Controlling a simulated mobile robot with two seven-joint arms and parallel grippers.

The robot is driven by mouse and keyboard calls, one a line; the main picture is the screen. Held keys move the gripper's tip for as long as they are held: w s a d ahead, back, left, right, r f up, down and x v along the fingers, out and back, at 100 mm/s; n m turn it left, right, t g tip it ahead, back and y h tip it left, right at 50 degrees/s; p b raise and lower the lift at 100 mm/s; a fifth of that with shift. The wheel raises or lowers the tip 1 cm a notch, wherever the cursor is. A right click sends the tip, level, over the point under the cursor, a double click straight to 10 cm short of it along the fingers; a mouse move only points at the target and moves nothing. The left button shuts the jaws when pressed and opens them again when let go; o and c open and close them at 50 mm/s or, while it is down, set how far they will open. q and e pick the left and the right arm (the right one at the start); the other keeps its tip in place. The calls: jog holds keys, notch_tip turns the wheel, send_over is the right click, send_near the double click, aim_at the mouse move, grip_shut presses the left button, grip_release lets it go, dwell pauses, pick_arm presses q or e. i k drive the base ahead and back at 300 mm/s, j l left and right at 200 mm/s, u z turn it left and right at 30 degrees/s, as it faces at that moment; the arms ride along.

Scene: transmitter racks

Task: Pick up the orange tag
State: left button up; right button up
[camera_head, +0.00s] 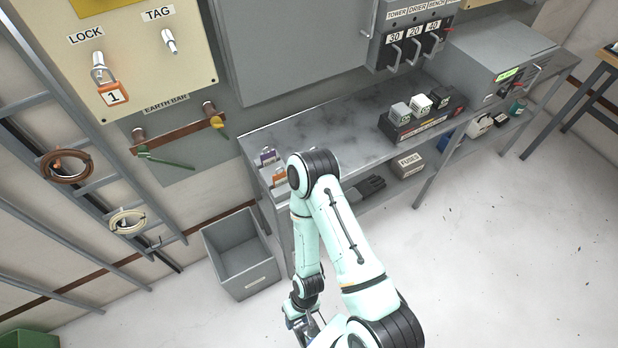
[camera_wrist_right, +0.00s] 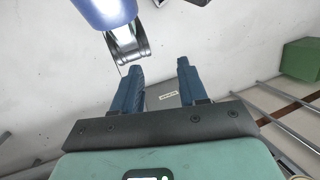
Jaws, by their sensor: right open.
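The orange tag (camera_head: 279,178) sits in a small holder at the left end of the grey workbench, partly hidden by my right arm in the head view. A purple tag (camera_head: 268,156) is just behind it. My right gripper (camera_head: 304,322) is low at the bottom of the head view, below the bench and well away from the orange tag. In the right wrist view the gripper (camera_wrist_right: 158,88) has its two blue fingers apart with nothing held between them. The orange tag is not visible in the wrist view. My left gripper is not in view.
A grey bin (camera_head: 220,238) stands on the floor left of the bench (camera_head: 300,128). A board above has LOCK and TAG hooks; an orange padlock (camera_head: 113,94) hangs under LOCK, and the TAG hook (camera_head: 169,41) looks empty. A block holder (camera_head: 425,125) stands farther right on the bench.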

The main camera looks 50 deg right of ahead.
aim_at(280, 179)
jog(key=z, duration=1.4)
